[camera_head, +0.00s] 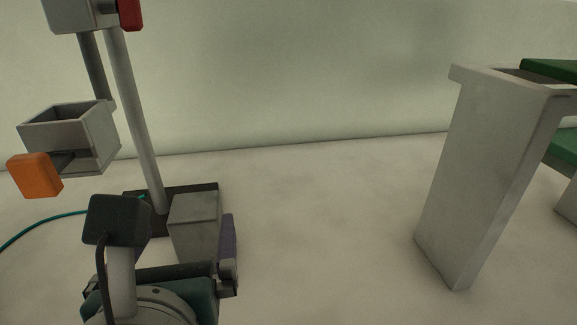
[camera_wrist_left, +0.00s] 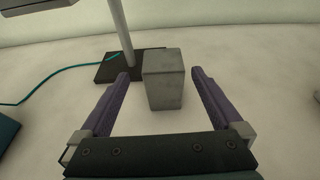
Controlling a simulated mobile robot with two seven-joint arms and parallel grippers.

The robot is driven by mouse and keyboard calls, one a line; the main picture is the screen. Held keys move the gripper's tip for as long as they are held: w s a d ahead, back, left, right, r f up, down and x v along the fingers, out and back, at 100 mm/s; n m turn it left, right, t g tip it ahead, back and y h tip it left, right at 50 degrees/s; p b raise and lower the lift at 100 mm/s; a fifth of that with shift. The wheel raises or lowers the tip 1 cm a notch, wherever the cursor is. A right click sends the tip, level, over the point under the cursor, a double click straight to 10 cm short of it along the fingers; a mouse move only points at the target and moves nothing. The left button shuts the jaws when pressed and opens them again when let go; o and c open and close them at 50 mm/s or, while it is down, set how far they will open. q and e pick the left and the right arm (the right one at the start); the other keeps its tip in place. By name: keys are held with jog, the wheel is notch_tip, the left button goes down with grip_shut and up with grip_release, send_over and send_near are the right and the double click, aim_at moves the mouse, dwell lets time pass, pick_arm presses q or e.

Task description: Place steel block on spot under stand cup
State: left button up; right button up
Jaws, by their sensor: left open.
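The grey steel block (camera_head: 195,222) stands upright on the pale floor, close to the dark base plate (camera_head: 208,188) of the stand. In the left wrist view the block (camera_wrist_left: 163,80) is between the two purple fingers of my left gripper (camera_wrist_left: 160,74), with gaps on both sides. The gripper is open. The stand cup (camera_head: 95,135), a grey open box with an orange end piece (camera_head: 35,175), hangs on the stand post (camera_head: 135,110) above the floor. My right gripper is not in view.
A teal cable (camera_head: 40,225) runs over the floor to the stand base. A tall grey pillar (camera_head: 480,165) with green boards (camera_head: 560,70) stands at the right. The floor between block and pillar is clear. A pale wall closes the back.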

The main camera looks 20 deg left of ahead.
aim_at(190, 225)
pick_arm(q)
jog(key=x, duration=0.3)
jog(key=shift+w+f, duration=0.15)
jog(key=shift+f, duration=0.05)
jog(key=shift+w+a+f+b, duration=0.2)
jog(key=shift+w+a+b, duration=0.15)
jog(key=shift+w, duration=0.15)
jog(key=b+x, duration=0.1)
jog(key=x, duration=0.3)
jog(key=shift+w+f, duration=0.1)
jog(key=shift+w, duration=0.3)
grip_shut()
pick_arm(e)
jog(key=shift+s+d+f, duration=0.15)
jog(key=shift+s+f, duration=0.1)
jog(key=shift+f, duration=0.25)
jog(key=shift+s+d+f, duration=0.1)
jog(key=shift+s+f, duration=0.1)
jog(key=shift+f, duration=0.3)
